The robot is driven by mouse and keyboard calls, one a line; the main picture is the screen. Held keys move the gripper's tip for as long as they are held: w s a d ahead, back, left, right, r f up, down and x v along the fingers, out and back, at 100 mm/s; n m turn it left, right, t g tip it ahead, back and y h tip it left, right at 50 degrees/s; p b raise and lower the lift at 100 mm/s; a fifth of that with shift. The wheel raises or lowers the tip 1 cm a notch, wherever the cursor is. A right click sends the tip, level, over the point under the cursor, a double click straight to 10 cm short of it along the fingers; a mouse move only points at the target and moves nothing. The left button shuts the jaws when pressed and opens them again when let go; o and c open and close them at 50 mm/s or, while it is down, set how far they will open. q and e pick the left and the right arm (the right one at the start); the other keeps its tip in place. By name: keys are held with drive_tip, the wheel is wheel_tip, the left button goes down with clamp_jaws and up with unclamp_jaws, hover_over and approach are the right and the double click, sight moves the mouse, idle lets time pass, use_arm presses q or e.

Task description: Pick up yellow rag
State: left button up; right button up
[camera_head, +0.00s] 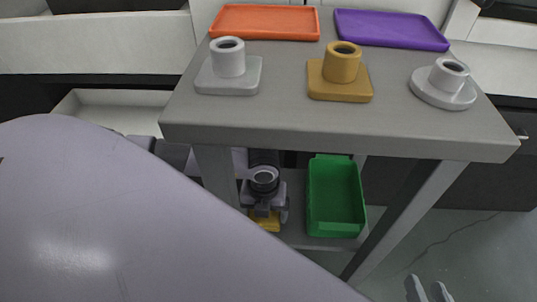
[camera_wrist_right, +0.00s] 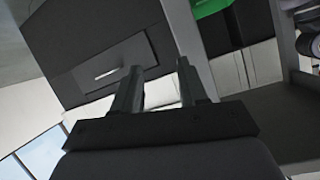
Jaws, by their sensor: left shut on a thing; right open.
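The yellow rag (camera_head: 265,222) shows as a small yellow patch on the lower shelf level under the table, left of a green bin. My left gripper (camera_head: 267,212) is directly over it and shut on it; the gripper hides most of the rag. My right gripper (camera_head: 428,289) is at the lower right of the head view, away from the rag. In the right wrist view its two fingers (camera_wrist_right: 158,85) are apart with nothing between them.
The green bin (camera_head: 336,200) stands close right of my left gripper. The grey tabletop (camera_head: 300,120) is above, bearing a grey holder (camera_head: 228,72), a gold holder (camera_head: 341,78), a round grey holder (camera_head: 443,88), an orange tray (camera_head: 264,22) and a purple tray (camera_head: 390,29).

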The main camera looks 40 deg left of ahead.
use_arm(q)
drive_tip(key=s+a+r+p, duration=0.3)
drive_tip(key=s+a+r, duration=0.3)
drive_tip(key=a, duration=0.5)
drive_tip(key=shift+s+r, duration=0.35)
drive_tip(key=shift+r, duration=0.1)
use_arm(e)
drive_tip(key=shift+s+d+r+n+h, duration=0.15)
drive_tip(key=shift+s+d+h, duration=0.15)
drive_tip(key=shift+d, duration=0.25)
drive_tip(key=shift+s+d+n+h, duration=0.1)
drive_tip(key=shift+s+d+h, duration=0.1)
drive_tip(key=shift+d+h, duration=0.25)
drive_tip(key=shift+s+d+r+n+h, duration=0.15)
drive_tip(key=shift+s+d+h, duration=0.1)
drive_tip(key=shift+d, duration=0.35)
drive_tip(key=shift+f, duration=0.1)
